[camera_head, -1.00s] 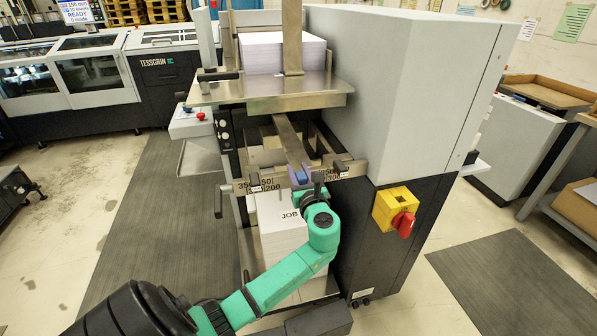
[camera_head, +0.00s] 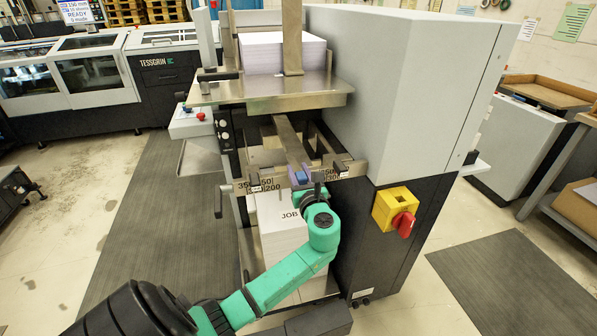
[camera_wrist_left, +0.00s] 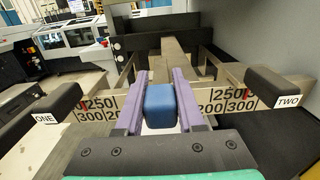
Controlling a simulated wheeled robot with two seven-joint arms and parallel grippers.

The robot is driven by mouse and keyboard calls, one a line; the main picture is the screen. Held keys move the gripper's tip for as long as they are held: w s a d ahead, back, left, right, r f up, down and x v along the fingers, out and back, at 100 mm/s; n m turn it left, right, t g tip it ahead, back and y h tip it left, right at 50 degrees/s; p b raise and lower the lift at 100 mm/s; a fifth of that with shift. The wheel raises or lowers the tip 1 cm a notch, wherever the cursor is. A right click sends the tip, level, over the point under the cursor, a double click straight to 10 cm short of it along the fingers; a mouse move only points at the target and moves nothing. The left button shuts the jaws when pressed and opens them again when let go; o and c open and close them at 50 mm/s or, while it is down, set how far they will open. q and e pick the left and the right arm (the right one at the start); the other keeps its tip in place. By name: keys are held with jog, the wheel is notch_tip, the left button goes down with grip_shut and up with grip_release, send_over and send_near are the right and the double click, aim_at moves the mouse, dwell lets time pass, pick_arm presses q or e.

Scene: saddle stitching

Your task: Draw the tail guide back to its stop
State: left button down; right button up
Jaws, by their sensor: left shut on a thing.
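The tail guide is a flat metal bar (camera_head: 289,138) running back under the upper shelf, with a blue grip block (camera_wrist_left: 160,105) at its near end. In the left wrist view its metal bar (camera_wrist_left: 174,62) stretches away behind the block. My left gripper (camera_head: 301,177) is shut on the blue block, one purple finger on each side. The block sits at the middle of a numbered scale bar (camera_wrist_left: 103,104), with 200 to 300 marks on both sides. The stop cannot be made out. My right gripper is not in view.
Black knobs labelled ONE (camera_wrist_left: 57,101) and TWO (camera_wrist_left: 278,86) flank the scale. A paper stack (camera_head: 281,222) lies below and another (camera_head: 275,52) on the upper shelf (camera_head: 270,101). The large grey cabinet (camera_head: 400,90) with a red switch (camera_head: 403,222) stands close on the right.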

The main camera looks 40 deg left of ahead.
aim_at(303, 182)
pick_arm(q)
jog(key=p+v, duration=0.2)
jog(key=shift+s+d+r, duration=0.1)
jog(key=shift+s+d, duration=0.15)
jog(key=shift+d, duration=0.1)
jog(key=shift+s+d, duration=0.15)
jog(key=shift+d, duration=0.1)
jog(key=shift+f, duration=0.3)
jog(key=c, duration=0.5)
grip_release()
jog(key=shift+r, duration=0.2)
jog(key=shift+s+d, duration=0.1)
